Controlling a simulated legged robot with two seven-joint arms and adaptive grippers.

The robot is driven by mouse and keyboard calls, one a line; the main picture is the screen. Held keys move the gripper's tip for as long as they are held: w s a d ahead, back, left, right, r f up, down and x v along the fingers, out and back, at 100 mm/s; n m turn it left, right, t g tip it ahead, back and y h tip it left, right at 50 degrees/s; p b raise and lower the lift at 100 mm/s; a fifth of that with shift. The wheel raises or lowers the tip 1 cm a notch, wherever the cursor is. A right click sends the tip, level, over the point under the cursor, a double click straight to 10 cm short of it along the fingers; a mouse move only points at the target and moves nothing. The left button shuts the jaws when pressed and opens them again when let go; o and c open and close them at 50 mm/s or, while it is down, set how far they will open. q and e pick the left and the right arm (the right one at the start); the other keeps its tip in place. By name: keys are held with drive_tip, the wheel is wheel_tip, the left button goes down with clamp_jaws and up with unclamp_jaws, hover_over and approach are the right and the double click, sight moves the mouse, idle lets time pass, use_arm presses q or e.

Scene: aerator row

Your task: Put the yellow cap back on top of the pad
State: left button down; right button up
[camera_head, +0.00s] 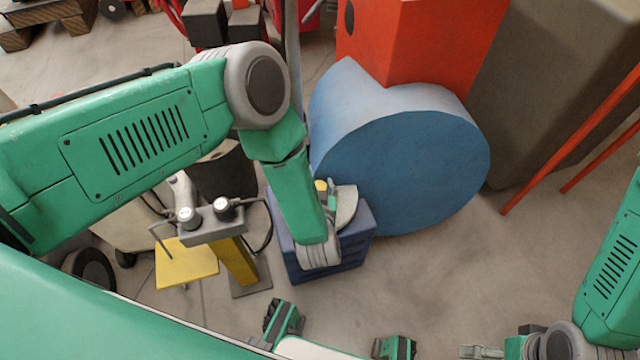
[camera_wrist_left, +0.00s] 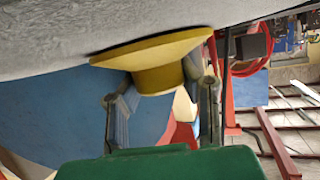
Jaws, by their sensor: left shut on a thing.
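The yellow cap (camera_wrist_left: 152,62), a wide flange with a narrower round boss, is between the two fingers of my left gripper (camera_wrist_left: 158,84) in the left wrist view. The gripper is shut on the boss. The flange lies against or very near a large grey surface (camera_wrist_left: 60,35), apparently the pad; a dark line runs between them, and I cannot tell whether they touch. In the head view a small yellow patch (camera_head: 320,185) shows beside the grey pad (camera_head: 347,208), mostly hidden by my forearm. My right gripper (camera_head: 484,351) is at the bottom edge, partly cut off, its opening unclear.
A dark blue block (camera_head: 350,255) stands below the pad. A big blue drum (camera_head: 410,165) and a red housing (camera_head: 425,40) are behind it. A yellow post with a grey control box (camera_head: 212,225) stands to the left.

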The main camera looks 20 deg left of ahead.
use_arm(q)
drive_tip(key=c, duration=1.4)
unclamp_jaws()
drive_tip(key=shift+s, duration=0.1)
drive_tip(key=shift+p+v, duration=1.4)
drive_tip(key=shift+v, duration=0.55)
drive_tip(key=shift+p+v, duration=1.95)
drive_tip(key=shift+v, duration=1.5)
